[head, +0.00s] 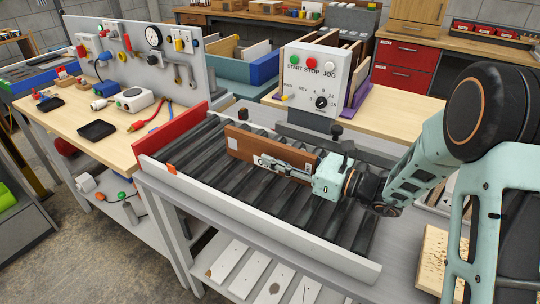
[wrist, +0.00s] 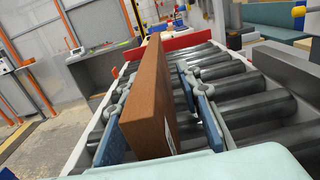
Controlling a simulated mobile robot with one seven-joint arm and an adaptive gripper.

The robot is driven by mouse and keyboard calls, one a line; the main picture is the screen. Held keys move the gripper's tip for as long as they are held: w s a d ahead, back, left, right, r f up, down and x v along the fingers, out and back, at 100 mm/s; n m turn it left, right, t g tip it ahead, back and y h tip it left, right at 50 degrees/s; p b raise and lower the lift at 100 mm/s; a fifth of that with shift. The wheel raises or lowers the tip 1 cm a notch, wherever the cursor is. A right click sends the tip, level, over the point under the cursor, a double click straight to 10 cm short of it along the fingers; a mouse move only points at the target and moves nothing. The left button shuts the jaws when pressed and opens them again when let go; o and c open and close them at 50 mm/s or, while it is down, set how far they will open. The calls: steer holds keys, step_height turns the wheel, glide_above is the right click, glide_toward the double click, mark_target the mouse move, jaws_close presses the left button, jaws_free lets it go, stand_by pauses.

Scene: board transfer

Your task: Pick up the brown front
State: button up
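The brown front (head: 243,143) is a flat brown board standing upright on its long edge on the roller conveyor (head: 203,160). In the wrist view the brown front (wrist: 152,95) runs away from the camera between my two fingers. My gripper (head: 283,165) reaches in from the right in the head view, with one finger across the board's near face. In the wrist view my gripper (wrist: 155,118) straddles the board, blue pads on both sides. A gap shows between the right pad and the board; the left pad lies close to it, and contact there is unclear.
A red end plate (head: 172,143) closes the conveyor's left end, and a pale rail (head: 255,228) runs along its near side. A control box (head: 317,78) with buttons stands behind the conveyor. A workbench (head: 115,148) with tools is at left. The rollers left of the board are clear.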

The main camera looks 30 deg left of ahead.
mark_target(278, 144)
jaws_close()
steer(key=shift+r, duration=0.1)
stand_by(0.4)
steer(key=shift+r, duration=0.6)
step_height(278, 144, up, 2)
steer(key=shift+s+r+p, duration=0.1)
steer(key=shift+r+p, duration=0.1)
steer(key=shift+p, duration=0.1)
steer(key=s+a+r, duration=0.5)
steer(key=s+r, duration=0.4)
steer(key=s, duration=0.3)
steer(key=shift+s+r+p, duration=0.15)
steer(key=shift+s+p, duration=0.25)
